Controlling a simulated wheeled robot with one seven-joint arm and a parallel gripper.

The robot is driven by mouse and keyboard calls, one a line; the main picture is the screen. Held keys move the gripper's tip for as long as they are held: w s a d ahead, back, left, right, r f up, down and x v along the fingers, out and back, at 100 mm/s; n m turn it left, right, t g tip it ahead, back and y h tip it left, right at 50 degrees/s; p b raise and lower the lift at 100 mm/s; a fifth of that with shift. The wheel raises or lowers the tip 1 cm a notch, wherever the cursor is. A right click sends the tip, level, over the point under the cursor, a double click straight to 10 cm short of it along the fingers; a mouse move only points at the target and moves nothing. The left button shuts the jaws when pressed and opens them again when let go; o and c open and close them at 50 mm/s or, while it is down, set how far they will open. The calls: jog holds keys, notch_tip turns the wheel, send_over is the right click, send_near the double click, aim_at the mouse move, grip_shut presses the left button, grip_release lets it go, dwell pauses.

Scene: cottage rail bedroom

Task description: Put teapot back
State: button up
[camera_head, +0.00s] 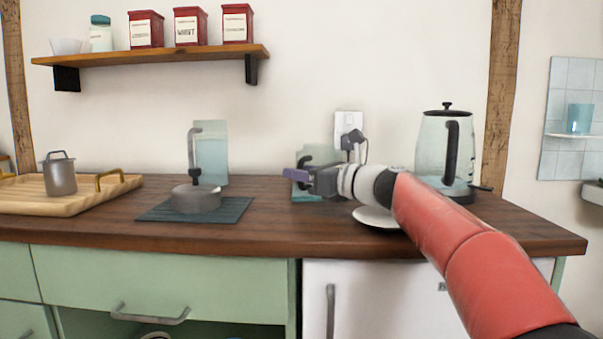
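No thing is plainly a teapot. A low grey pot (196,199) with a dark knob sits on a teal mat (235,213) left of centre; an upright grey handle-like part rises above it. A pale teal glass vessel (318,158) with a dark curved handle stands near the wall socket, partly hidden by my gripper. My gripper (297,174), with purple fingertips, is in front of this vessel, right of and apart from the grey pot. Its fingers are small and seen from the side, so I cannot tell whether they are open or touch the vessel.
A clear kettle (432,144) stands at right behind my arm. A white plate (374,219) lies partly under it. A wooden tray (30,200) holds a grey canister (60,176). A blue glass panel or bottle (212,150) stands behind the pot. Counter between mat and tray is clear.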

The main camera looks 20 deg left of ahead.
jog(key=shift+r, duration=0.25)
jog(key=b+v, duration=0.1)
jog(key=v, duration=1.1)
jog(key=shift+f, duration=0.1)
